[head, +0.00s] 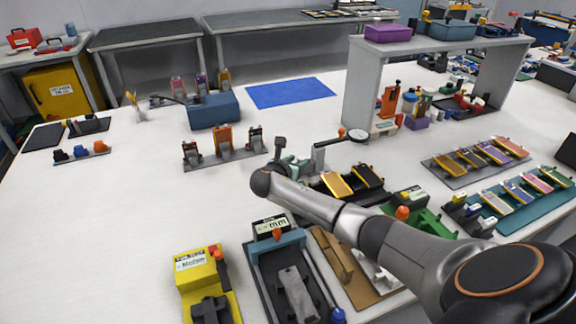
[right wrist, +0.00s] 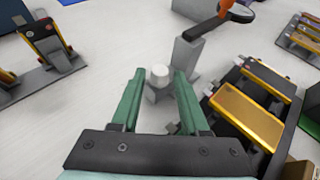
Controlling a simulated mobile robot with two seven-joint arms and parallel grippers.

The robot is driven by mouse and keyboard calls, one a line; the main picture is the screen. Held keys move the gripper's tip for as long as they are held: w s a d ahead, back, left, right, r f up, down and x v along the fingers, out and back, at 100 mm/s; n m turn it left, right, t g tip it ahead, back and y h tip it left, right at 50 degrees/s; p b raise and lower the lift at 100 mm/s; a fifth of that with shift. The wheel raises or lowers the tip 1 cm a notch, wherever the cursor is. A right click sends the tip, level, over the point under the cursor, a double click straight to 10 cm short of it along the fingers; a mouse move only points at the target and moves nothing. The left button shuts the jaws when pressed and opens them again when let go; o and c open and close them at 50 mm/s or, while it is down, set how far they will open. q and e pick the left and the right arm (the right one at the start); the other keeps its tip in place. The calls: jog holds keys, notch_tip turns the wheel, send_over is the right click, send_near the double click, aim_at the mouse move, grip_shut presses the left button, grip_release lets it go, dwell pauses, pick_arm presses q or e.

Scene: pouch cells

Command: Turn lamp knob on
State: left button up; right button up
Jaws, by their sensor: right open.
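A small pale round knob (right wrist: 160,76) on a grey base shows in the right wrist view. It lies between the green fingertips of my right gripper (right wrist: 158,82), with a gap visible on each side. Beside it, a grey post (right wrist: 187,55) carries a dark arm with an orange part and a round head (right wrist: 242,14). In the head view, my right gripper (head: 295,166) is open just left of this post (head: 318,156), whose round lamp head (head: 357,134) points right. The knob is hard to make out in the head view. My left gripper is not in view.
A black fixture with yellow cells (head: 337,185) stands close to the right of my right gripper. A row of small clamps (head: 224,143) is to the left. A grey shelf (head: 362,90) stands behind.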

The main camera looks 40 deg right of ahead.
jog(key=p+v, duration=0.1)
jog(key=v, duration=0.9)
jog(key=shift+a, duration=0.25)
jog(key=shift+s, duration=0.1)
jog(key=shift+s, duration=0.1)
